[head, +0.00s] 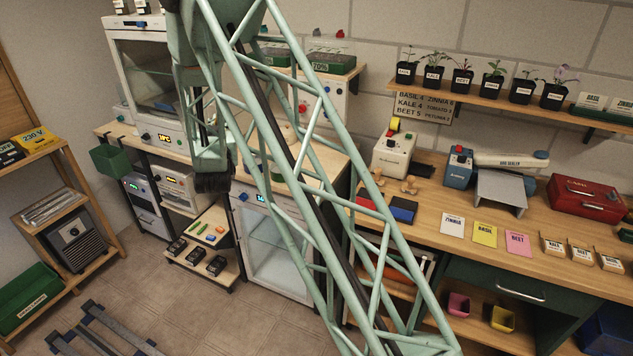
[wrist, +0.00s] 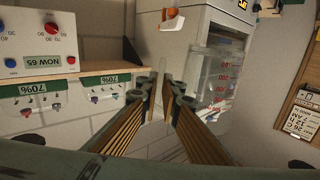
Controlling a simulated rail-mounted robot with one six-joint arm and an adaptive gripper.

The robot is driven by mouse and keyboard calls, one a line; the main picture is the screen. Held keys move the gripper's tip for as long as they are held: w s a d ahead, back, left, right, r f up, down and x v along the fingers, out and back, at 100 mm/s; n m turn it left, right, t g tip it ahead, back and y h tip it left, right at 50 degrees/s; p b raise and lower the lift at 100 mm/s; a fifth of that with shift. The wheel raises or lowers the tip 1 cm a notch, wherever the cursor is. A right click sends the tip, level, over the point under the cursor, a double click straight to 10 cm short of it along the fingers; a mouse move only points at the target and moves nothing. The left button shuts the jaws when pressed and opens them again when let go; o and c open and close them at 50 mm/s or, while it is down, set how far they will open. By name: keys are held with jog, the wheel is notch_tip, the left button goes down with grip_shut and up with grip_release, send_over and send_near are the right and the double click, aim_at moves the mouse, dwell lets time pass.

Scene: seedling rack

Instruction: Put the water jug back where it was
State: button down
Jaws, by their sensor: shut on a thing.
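The water jug (wrist: 213,88) is clear with red measuring marks. It shows in the wrist view just right of my gripper (wrist: 163,92). My gripper's two ribbed fingers are closed in on a thin, pale, see-through part between their tips, which looks like the jug's handle. The fingers partly cover the jug, and its base and what lies under it are hard to make out. In the head view I cannot make out the jug or the fingertips; my lattice arm crosses the middle of the picture.
In the wrist view a white cabinet (wrist: 215,25) stands behind the jug, and a control box reading NOW 65 (wrist: 40,45) is at left. In the head view are a workbench (head: 440,215), a plant shelf (head: 480,98), a white oven (head: 140,75) and a glass-fronted cabinet (head: 268,250).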

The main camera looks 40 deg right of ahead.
jog(key=s+d+f+m+g+h+b, duration=0.2)
jog(key=s+d+m+g+h, duration=0.15)
jog(key=d, duration=0.65)
jog(key=s+d+f+m+g+h+b, duration=0.2)
jog(key=d+m+g+h, duration=0.25)
jog(key=d, duration=0.45)
jog(key=s+d+f+m+g+b, duration=0.2)
jog(key=s+d+f+m+g, duration=0.2)
jog(key=s+f+g, duration=0.1)
jog(key=s+d+f+m+g+h+b, duration=0.1)
jog(key=s+d+f+m+g+b, duration=0.1)
jog(key=s+d+f+g, duration=0.3)
jog(key=shift+s+f+m+g+h+b, duration=0.35)
jog(key=shift+s+m+g, duration=0.55)
jog(key=shift+s+g, duration=0.65)
jog(key=shift+s, duration=0.1)
notch_tip(320, 180, down, 6)
jog(key=b, duration=0.1)
jog(key=shift+f, duration=0.15)
